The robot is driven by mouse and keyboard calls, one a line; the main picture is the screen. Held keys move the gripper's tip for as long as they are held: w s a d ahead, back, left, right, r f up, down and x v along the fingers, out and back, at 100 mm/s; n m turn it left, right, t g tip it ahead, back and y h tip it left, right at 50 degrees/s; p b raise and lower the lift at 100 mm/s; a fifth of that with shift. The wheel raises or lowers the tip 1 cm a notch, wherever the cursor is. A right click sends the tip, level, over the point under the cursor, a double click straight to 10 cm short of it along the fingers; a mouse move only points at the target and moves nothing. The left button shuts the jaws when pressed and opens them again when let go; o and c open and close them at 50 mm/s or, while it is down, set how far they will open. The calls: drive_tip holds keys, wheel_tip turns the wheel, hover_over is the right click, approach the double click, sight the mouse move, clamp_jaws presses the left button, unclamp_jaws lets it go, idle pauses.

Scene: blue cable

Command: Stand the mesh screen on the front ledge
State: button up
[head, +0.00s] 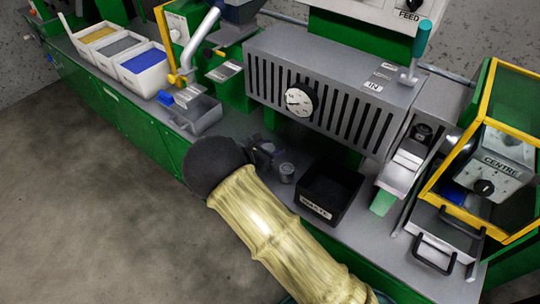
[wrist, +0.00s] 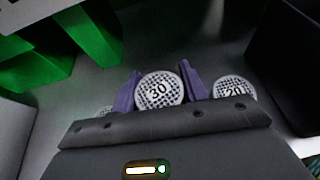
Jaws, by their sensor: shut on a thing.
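A round mesh screen marked 30 (wrist: 159,90) sits between the two purple fingers of my gripper (wrist: 160,82) in the wrist view. The fingers are shut on it, one at each side. I cannot tell whether it touches the surface below. A second round screen marked 20 (wrist: 234,91) lies to the right, and part of another (wrist: 104,112) shows at the left behind my gripper body. In the head view my gripper (head: 262,153) is low over the grey bench ledge (head: 232,127), and my arm hides the held screen. A small round grey piece (head: 287,172) lies just right of it.
A black waste bin (head: 327,194) stands close on the right. A grey slotted housing with a dial (head: 299,101) rises behind. A grey tray (head: 196,115) is to the left, and white bins (head: 143,69) are farther left. A yellow-framed guard (head: 489,150) is at the right.

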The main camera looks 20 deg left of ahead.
drive_tip(key=shift+s+a, duration=0.1)
drive_tip(key=shift+a, duration=0.05)
drive_tip(key=shift+s+f, duration=0.1)
drive_tip(key=shift+f, duration=0.1)
wheel_tip(320, 180, down, 3)
drive_tip(key=shift+f+b, duration=0.15)
drive_tip(key=shift+b, duration=0.15)
drive_tip(key=shift+d, duration=0.2)
drive_tip(key=shift+f, duration=0.15)
drive_tip(key=o, duration=1.1)
drive_tip(key=shift+c, duration=0.2)
drive_tip(key=shift+a, duration=0.1)
